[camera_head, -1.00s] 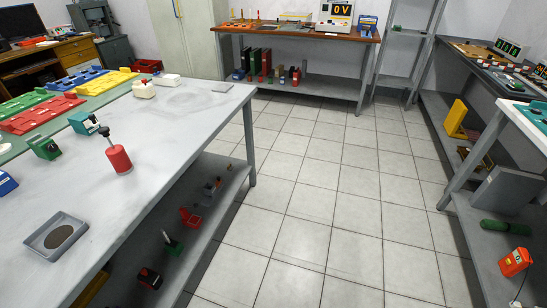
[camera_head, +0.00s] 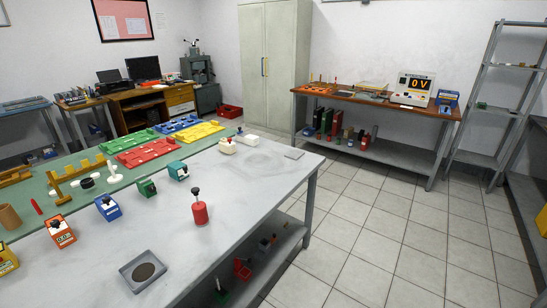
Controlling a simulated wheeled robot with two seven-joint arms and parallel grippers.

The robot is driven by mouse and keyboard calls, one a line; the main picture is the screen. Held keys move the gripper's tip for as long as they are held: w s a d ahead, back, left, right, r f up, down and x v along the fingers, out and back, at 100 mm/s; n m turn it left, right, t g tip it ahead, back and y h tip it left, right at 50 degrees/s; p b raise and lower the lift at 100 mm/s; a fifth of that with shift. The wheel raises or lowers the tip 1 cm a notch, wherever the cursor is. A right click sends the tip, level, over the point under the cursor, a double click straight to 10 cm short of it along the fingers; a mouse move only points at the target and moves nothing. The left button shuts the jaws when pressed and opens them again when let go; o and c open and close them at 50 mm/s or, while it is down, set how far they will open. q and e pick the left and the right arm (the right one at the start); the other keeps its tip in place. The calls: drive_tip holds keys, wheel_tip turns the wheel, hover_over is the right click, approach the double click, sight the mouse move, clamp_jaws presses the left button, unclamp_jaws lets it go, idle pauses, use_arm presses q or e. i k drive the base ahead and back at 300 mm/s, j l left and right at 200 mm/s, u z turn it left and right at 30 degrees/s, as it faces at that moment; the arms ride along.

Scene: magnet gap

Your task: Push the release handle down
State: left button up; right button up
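A red cylinder (camera_head: 200,214) with a dark rod and black knob (camera_head: 195,190) on top stands upright on the light grey table (camera_head: 245,210). I cannot tell whether this black-topped rod is the release handle; no part is plainly marked as one. A grey square tray (camera_head: 128,273) with a dark round patch inside lies on the table nearer to me. Neither of my grippers is in view.
Orange (camera_head: 61,232), blue (camera_head: 108,208) and green (camera_head: 147,187) boxes stand on the table's left side. Red (camera_head: 152,150) and yellow (camera_head: 200,133) trays lie farther back. A brown workbench (camera_head: 375,101) stands by the back wall. The tiled floor (camera_head: 375,225) on the right is clear.

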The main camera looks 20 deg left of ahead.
sight(196, 190)
drive_tip(key=u, duration=1.15)
